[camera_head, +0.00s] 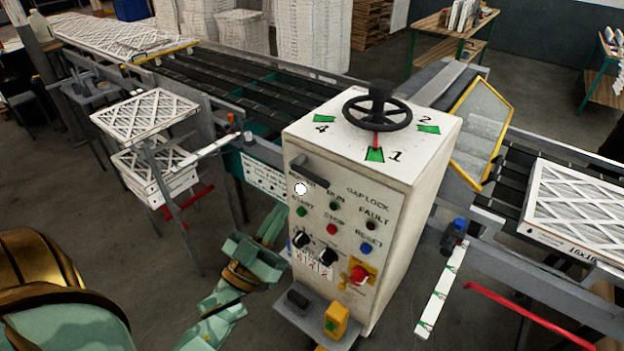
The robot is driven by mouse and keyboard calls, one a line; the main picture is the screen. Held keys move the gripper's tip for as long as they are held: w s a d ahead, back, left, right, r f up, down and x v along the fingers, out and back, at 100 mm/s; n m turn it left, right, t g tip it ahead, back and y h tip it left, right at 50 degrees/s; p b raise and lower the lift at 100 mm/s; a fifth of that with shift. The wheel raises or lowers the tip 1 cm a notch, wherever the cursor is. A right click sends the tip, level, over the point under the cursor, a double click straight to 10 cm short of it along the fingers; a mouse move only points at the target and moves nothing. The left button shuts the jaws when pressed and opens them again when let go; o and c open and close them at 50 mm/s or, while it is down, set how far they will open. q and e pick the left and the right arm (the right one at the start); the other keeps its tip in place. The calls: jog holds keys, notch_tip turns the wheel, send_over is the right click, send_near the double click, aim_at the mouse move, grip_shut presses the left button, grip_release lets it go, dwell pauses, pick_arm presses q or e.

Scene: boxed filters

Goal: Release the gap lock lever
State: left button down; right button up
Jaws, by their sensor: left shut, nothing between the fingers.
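The white control cabinet (350,130) stands in the middle. A black bar-shaped lever (312,173) sticks out near the top of its front face, left of the "GAP LOCK" lettering. It slopes down to the right. A small white round knob (300,188) shows just below its left part; I cannot tell whether the two are joined. My left gripper (279,216) is at the cabinet's left edge, below and left of the lever and apart from it in the picture. It is shut and empty. My right gripper is out of view.
A black handwheel (377,109) with a red pointer near "1" tops the cabinet. Buttons, switches and a red knob (358,274) crowd its front below the lever. Filters are stacked on a rack (174,219) at left. A conveyor (220,75) runs behind; a boxed filter (578,205) lies right.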

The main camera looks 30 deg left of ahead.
aim_at(301, 172)
pick_arm(q)
jog(key=shift+s+d+r+t+h, duration=0.15)
jog(key=shift+s+r+t+h, duration=0.2)
jog(key=shift+r, duration=0.15)
jog(key=a+p+x, duration=0.1)
jog(key=p+x, duration=0.3)
jog(key=x, duration=0.6)
jog(key=shift+w+d+f, duration=0.2)
jog(key=shift+f, duration=0.5)
jog(key=shift+w+d+f, duration=0.15)
jog(key=shift+w+f, duration=0.05)
jog(key=shift+f, duration=0.45)
jog(key=shift+w+d+f, duration=0.2)
jog(key=shift+f, duration=0.5)
jog(key=shift+b, duration=0.35)
jog(key=shift+f+m+h, duration=0.2)
jog(key=shift+m+h, duration=0.15)
jog(key=shift+m, duration=0.15)
